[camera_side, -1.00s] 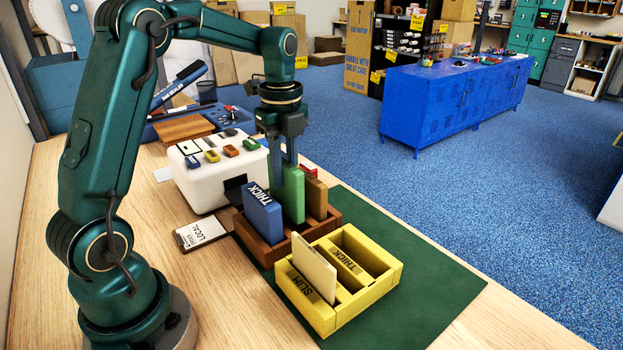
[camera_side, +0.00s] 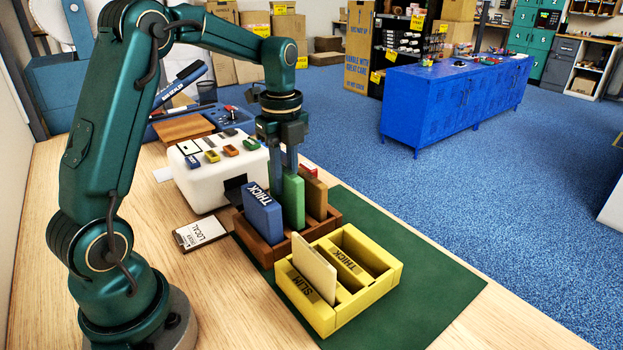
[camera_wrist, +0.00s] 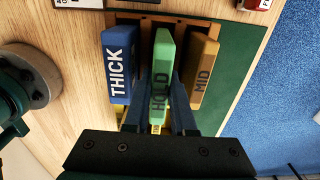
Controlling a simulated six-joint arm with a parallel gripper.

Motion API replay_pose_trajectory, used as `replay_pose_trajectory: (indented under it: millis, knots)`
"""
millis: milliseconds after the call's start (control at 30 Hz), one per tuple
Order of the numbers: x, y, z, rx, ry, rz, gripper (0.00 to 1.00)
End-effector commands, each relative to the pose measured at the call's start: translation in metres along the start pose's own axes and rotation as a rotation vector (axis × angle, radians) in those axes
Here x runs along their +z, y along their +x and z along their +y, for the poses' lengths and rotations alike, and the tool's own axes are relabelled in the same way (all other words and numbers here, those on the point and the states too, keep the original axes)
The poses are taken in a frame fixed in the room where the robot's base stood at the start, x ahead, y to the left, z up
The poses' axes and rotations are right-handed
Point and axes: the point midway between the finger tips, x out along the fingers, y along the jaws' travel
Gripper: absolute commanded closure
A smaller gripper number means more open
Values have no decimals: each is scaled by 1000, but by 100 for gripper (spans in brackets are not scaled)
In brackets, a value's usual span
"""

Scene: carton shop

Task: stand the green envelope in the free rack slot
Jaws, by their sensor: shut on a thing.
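The green envelope (camera_side: 293,203) stands upright in the brown wooden holder (camera_side: 262,250), between a blue envelope (camera_side: 262,214) marked THICK and a brown envelope (camera_side: 316,199). In the wrist view the green envelope (camera_wrist: 162,75) reads HOLD, and the brown one (camera_wrist: 204,72) reads MID. My gripper (camera_side: 290,168) is above the holder, shut on the green envelope, with a finger on each side. The yellow rack (camera_side: 345,318) stands in front of the holder, with labels SLIM and THICK. A cream envelope (camera_side: 314,268) stands in its left part; open space shows to its right.
A white box (camera_side: 207,190) with small coloured pieces on top stands left of the holder. A card marked LOCAL (camera_side: 200,233) lies on the table. The green mat (camera_side: 440,290) is clear to the right of the yellow rack.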

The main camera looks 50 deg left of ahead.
Motion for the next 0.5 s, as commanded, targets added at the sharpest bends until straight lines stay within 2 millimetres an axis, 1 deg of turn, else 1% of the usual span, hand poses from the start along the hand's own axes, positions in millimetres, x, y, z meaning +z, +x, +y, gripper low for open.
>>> replay_pose_trajectory:
  millis: [500]
  knots:
    - [0, 15, 0, 1, 0, 0, 100]
